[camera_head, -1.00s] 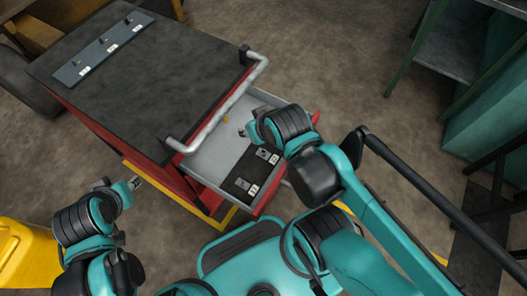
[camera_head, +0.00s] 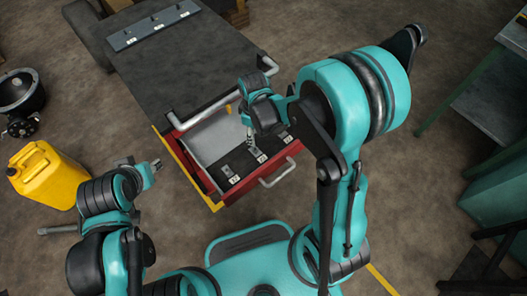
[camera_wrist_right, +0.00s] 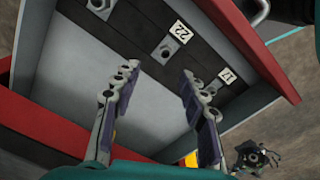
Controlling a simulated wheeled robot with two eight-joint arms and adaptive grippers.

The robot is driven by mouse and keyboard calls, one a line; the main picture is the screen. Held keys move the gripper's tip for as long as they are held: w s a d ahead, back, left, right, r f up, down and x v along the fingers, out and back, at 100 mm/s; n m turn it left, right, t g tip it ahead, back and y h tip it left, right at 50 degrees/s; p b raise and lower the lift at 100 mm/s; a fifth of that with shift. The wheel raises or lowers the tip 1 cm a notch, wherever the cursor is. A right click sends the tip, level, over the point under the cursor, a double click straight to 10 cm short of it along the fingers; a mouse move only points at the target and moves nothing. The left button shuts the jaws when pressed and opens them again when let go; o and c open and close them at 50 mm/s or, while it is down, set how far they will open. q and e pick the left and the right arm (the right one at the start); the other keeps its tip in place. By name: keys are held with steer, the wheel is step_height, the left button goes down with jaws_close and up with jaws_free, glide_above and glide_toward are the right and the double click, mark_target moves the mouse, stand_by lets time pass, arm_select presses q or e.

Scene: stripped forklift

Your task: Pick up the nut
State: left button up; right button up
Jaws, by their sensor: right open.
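Metal nuts sit in a row on a black strip (camera_wrist_right: 235,60) inside the open drawer (camera_head: 213,140). In the right wrist view, one nut (camera_wrist_right: 165,52) is beside the label 22, another nut (camera_wrist_right: 200,86) is near the label 17, and a third (camera_wrist_right: 99,6) is cut by the top edge. My right gripper (camera_head: 250,137) points down over the drawer, near the middle of the strip. Its open fingers (camera_wrist_right: 159,72) are apart with nothing between them; the middle nut appears beyond their tips. My left gripper (camera_head: 155,166) is left of the cart, away from the nuts; its opening is unclear.
The red cart has a dark top (camera_head: 180,62), a grey push bar (camera_head: 205,110) and a drawer handle (camera_head: 278,174) near my right arm. A labelled strip (camera_head: 150,27) lies on top. A yellow can (camera_head: 42,176) stands at left.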

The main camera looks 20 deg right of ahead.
mark_target(256, 148)
steer(key=shift+n, duration=0.4)
steer(key=f, duration=0.2)
steer(key=f+b, duration=0.1)
steer(key=f, duration=0.1)
steer(key=shift+s+a+f, duration=0.1)
steer(key=shift+s+f, duration=0.1)
step_height(256, 148, down, 5)
steer(key=b, duration=0.3)
steer(key=shift+s, duration=0.15)
arm_select(q)
steer(key=f, duration=0.3)
steer(key=shift+s+d+f, duration=0.15)
steer(key=shift+s+f, duration=0.2)
steer(key=shift+s, duration=0.05)
arm_select(e)
steer(key=shift+r, duration=0.15)
jaws_close()
